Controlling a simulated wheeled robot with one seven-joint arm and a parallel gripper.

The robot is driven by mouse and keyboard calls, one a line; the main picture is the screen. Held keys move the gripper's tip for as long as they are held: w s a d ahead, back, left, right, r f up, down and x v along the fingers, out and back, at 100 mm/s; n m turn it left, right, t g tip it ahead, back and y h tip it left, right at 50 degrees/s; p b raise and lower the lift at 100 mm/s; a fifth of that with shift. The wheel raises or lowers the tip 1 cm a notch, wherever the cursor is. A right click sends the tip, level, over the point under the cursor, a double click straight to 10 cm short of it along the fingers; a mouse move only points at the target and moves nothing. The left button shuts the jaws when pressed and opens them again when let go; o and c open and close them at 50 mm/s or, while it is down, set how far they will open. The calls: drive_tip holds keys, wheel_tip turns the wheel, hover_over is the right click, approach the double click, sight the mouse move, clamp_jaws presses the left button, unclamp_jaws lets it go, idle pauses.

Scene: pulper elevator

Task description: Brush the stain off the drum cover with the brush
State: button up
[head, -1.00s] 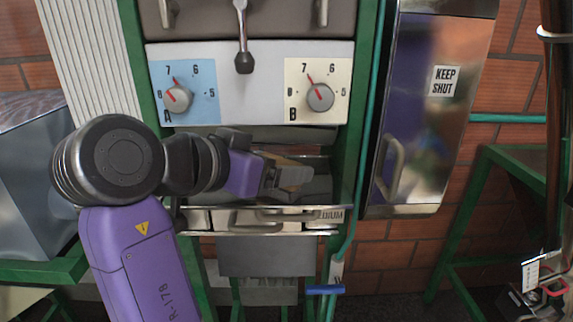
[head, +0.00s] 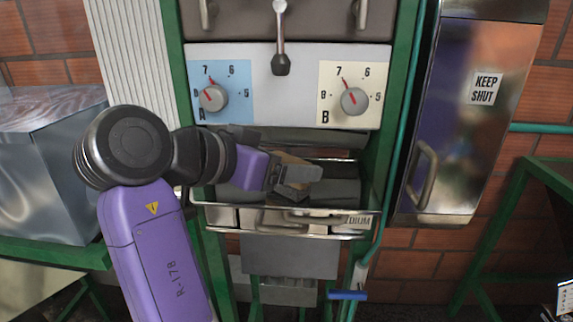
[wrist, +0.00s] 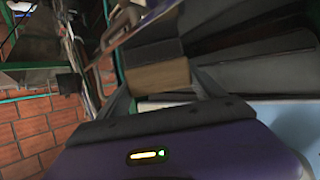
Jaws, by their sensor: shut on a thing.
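My gripper (head: 277,177) reaches into the opening below the dials and is shut on the brush. The brush has a tan wooden block (head: 303,167) and a dark part (head: 291,191) that looks like its bristles. The wooden block also shows between the fingers in the wrist view (wrist: 158,77). I cannot make out the stain; my gripper and the brush hide part of the opening.
Above the opening is a panel with dial A (head: 213,98) and dial B (head: 354,101), and a hanging lever (head: 281,50). Green posts (head: 400,100) frame the opening. A steel cabinet (head: 455,130) marked KEEP SHUT stands at right. A metal box (head: 50,165) stands at left.

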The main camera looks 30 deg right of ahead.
drive_tip(key=shift+w+d+f, duration=0.15)
drive_tip(key=shift+w+d, duration=0.2)
drive_tip(key=shift+w, duration=0.2)
drive_tip(key=shift+d, duration=0.1)
drive_tip(key=shift+d, duration=0.2)
drive_tip(key=shift+s+d, duration=0.75)
drive_tip(key=shift+d, duration=0.35)
drive_tip(key=shift+s+d, duration=0.75)
drive_tip(key=shift+d, duration=0.3)
drive_tip(key=shift+s+d, duration=0.8)
drive_tip(key=shift+d, duration=0.35)
drive_tip(key=shift+s+d, duration=0.8)
drive_tip(key=shift+d, duration=0.35)
drive_tip(key=shift+s, duration=0.1)
drive_tip(key=shift+s+a+p, duration=0.1)
drive_tip(key=shift+a+p, duration=0.1)
drive_tip(key=shift+p, duration=0.25)
